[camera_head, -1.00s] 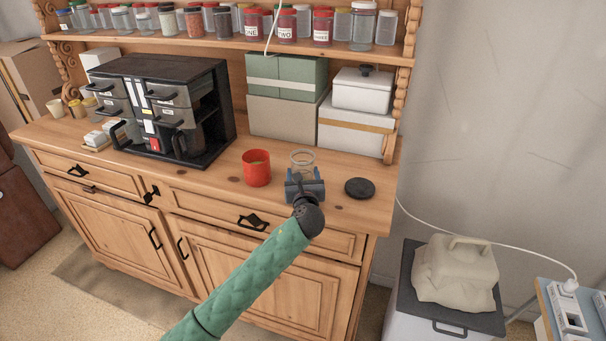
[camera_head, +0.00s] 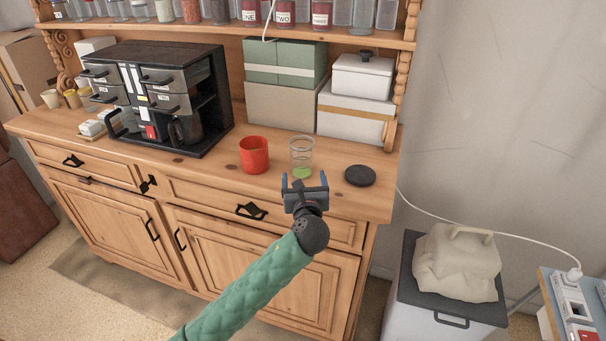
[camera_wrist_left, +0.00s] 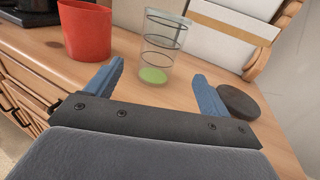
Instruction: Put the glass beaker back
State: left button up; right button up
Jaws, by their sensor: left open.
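The glass beaker (camera_head: 301,154) stands upright on the dresser top, clear with dark rings and something green at its bottom. It also shows in the left wrist view (camera_wrist_left: 163,45), beyond and between the fingertips. My left gripper (camera_head: 304,181) is open and empty, just in front of the beaker at the dresser's front edge. Its two blue fingers (camera_wrist_left: 160,82) are spread apart in the left wrist view, with the beaker apart from them. My right gripper is not in view.
A red cup (camera_head: 254,156) stands left of the beaker and a black round lid (camera_head: 360,176) lies to its right. A black coffee machine (camera_head: 157,98) is further left. Boxes (camera_head: 285,82) stand behind, under a shelf of jars. A lidded bin (camera_head: 440,300) stands right of the dresser.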

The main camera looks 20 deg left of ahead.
pick_arm(q)
jog(key=v, duration=0.3)
jog(key=shift+b, duration=0.3)
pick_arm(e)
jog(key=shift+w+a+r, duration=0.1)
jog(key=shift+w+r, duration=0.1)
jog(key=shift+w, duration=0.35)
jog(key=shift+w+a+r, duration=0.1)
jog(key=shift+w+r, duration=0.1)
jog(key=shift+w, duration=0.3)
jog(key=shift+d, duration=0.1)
